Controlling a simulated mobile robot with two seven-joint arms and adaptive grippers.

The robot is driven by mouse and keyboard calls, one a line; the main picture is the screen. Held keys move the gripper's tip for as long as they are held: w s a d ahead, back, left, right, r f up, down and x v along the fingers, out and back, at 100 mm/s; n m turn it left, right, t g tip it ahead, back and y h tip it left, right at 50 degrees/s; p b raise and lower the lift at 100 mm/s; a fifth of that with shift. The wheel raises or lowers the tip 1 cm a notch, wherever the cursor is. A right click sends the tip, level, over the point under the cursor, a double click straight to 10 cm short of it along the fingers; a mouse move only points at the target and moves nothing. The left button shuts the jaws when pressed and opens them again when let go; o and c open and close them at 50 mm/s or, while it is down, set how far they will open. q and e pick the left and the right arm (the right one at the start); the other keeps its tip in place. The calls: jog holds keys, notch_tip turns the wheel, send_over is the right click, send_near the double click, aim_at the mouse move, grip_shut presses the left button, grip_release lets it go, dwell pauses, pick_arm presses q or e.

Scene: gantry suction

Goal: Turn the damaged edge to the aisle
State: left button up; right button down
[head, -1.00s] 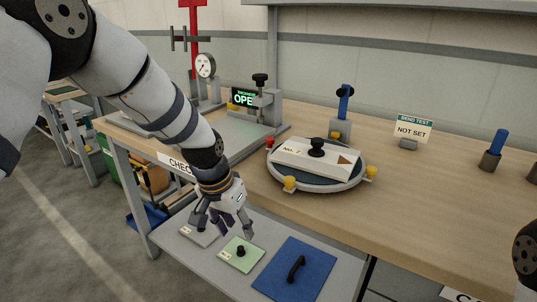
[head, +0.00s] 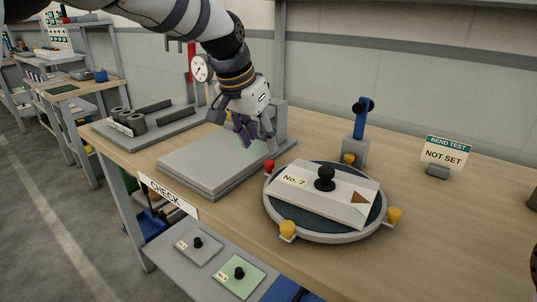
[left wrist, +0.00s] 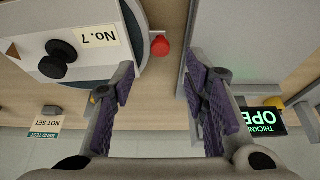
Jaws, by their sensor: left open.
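A white block labelled No. 7 (head: 300,193), with a black knob (head: 325,178) on top and a brown triangular patch (head: 359,197) at its right end, lies on a round turntable (head: 317,233). The turntable has yellow knobs (head: 287,230) and one red knob (head: 268,167) around its rim. The block (left wrist: 72,50) and red knob (left wrist: 160,46) also show in the left wrist view. My left gripper (head: 254,142) is open and empty above the grey plate of the thickness gauge, left of and behind the turntable. My right gripper is out of view.
The grey gauge plate (head: 205,160) lies left of the turntable, and its display (left wrist: 265,121) is partly cut off. A blue-handled post (head: 360,125) and a NOT SET sign (head: 443,155) stand behind. Two plates with knobs (head: 240,277) lie on the lower shelf. The bench right of the turntable is clear.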

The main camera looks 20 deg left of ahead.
aim_at(268, 162)
pick_arm(q)
jog(key=x, duration=0.7)
jog(key=shift+a, duration=0.1)
grip_shut()
